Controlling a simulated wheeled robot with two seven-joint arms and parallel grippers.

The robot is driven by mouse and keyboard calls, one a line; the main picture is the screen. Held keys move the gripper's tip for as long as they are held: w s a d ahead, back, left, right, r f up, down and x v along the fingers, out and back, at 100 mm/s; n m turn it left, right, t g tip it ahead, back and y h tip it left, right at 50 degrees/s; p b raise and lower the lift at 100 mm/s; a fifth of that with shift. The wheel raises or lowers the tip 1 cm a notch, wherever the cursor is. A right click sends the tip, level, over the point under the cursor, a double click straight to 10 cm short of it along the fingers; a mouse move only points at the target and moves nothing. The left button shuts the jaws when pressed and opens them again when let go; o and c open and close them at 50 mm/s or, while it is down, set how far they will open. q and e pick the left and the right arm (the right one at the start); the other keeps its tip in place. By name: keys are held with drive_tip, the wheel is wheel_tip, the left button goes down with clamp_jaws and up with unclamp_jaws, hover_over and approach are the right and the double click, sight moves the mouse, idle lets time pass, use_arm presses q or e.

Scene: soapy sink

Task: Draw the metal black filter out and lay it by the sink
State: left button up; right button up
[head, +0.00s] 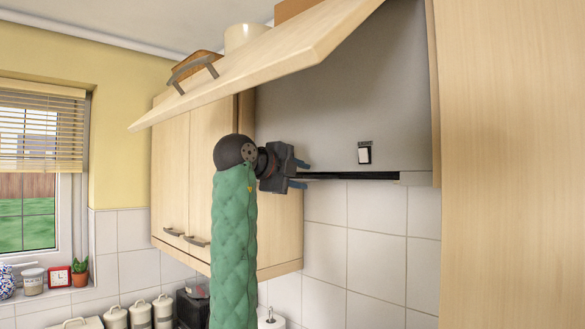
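The black filter (350,176) shows only as a thin dark strip along the bottom edge of the grey extractor hood (345,115). Most of it is hidden inside the hood. My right gripper (301,174) is at the left end of this strip, with its blue-tipped fingers apart, one a little above the strip's level and one a little below. I cannot tell whether they touch the hood or the filter. My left gripper is out of view. The sink is not in view.
A wooden flap door (250,75) with a handle is raised over the hood. Closed cupboards (177,190) stand left of the hood, and a tall wooden panel (515,160) is at right. Canisters (140,314) stand below at left. Tiled wall under the hood is clear.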

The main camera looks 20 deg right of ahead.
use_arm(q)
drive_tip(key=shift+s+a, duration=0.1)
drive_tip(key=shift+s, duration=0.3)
use_arm(e)
drive_tip(key=shift+w+d+f, duration=0.1)
drive_tip(key=shift+d, duration=0.25)
clamp_jaws()
drive_tip(key=c, duration=0.7)
unclamp_jaws()
clamp_jaws()
